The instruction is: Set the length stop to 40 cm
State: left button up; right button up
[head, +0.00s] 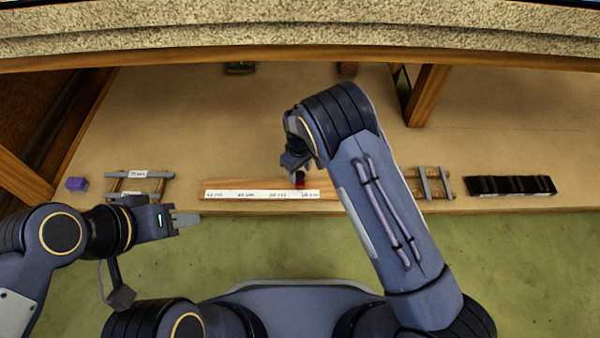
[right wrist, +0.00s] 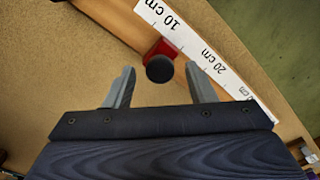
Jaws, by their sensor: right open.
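The length stop is a red block (head: 300,184) with a dark round knob, on a wooden rail with a white scale strip (head: 262,195). In the right wrist view the red block (right wrist: 163,48) sits beside the scale (right wrist: 207,62), between the 10 cm and 20 cm labels. My right gripper (head: 294,166) is over the stop; in its wrist view the open fingers (right wrist: 159,72) stand on either side of the black knob (right wrist: 160,69). Whether they touch it is unclear. My left gripper (head: 187,219) hangs near the table's front edge, left of the rail; its finger gap cannot be made out.
A purple block (head: 76,184) and a small wooden frame with grey bars (head: 140,186) lie left of the rail. Another barred frame (head: 446,183) and a black rack (head: 510,185) lie right. A wooden post (head: 428,95) stands behind. My right arm hides the rail's right part.

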pick_arm(q)
jog(key=shift+f, duration=0.1)
pick_arm(e)
jog(key=shift+f, duration=0.3)
